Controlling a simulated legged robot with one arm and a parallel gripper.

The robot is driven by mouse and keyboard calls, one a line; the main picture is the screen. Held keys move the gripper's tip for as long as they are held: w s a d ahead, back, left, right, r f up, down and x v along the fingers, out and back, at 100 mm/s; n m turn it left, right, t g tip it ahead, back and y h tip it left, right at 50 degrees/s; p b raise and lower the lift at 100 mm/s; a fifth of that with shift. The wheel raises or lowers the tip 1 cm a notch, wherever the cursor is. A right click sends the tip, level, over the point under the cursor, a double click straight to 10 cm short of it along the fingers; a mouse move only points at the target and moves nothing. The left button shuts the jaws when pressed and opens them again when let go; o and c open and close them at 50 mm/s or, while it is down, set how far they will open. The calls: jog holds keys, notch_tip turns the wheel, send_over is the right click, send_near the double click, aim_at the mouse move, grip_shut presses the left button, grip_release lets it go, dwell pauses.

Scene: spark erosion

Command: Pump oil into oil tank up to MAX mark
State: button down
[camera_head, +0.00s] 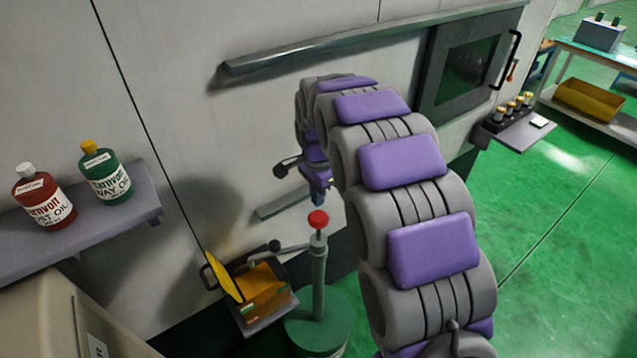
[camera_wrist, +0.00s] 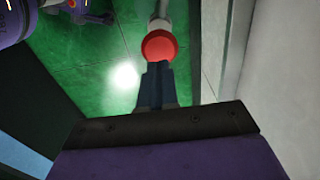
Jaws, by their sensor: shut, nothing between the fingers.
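A green hand pump (camera_head: 319,280) stands on the green floor, topped by a red knob (camera_head: 318,219). The red knob also shows in the wrist view (camera_wrist: 160,45), just beyond my fingertips. A small tank (camera_head: 262,296) with orange contents and a raised yellow lid (camera_head: 224,276) stands left of the pump, by the wall. Its MAX mark and oil level are too small to read. My gripper (camera_head: 318,196) is above the red knob in the head view. In the wrist view my gripper (camera_wrist: 157,68) is shut and empty; I cannot tell whether it touches the knob.
A red bottle (camera_head: 44,198) and a green bottle (camera_head: 104,175) stand on a shelf (camera_head: 130,215) at left. A metal rail (camera_head: 330,52) runs along the machine wall. A side shelf (camera_head: 520,132) holds several small items at right. Green floor (camera_head: 570,220) is open at right.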

aim_at(319, 218)
notch_tip(319, 218, down, 4)
jog(key=shift+a+f+b, duration=0.1)
jog(key=shift+a+b, duration=0.05)
jog(key=shift+b, duration=0.2)
jog(key=shift+d+f, duration=0.2)
jog(key=shift+f, duration=0.2)
jog(key=shift+f, duration=0.1)
notch_tip(319, 218, down, 5)
jog(key=shift+s+r+p, duration=0.1)
jog(key=shift+p, duration=0.5)
jog(key=shift+s, duration=0.1)
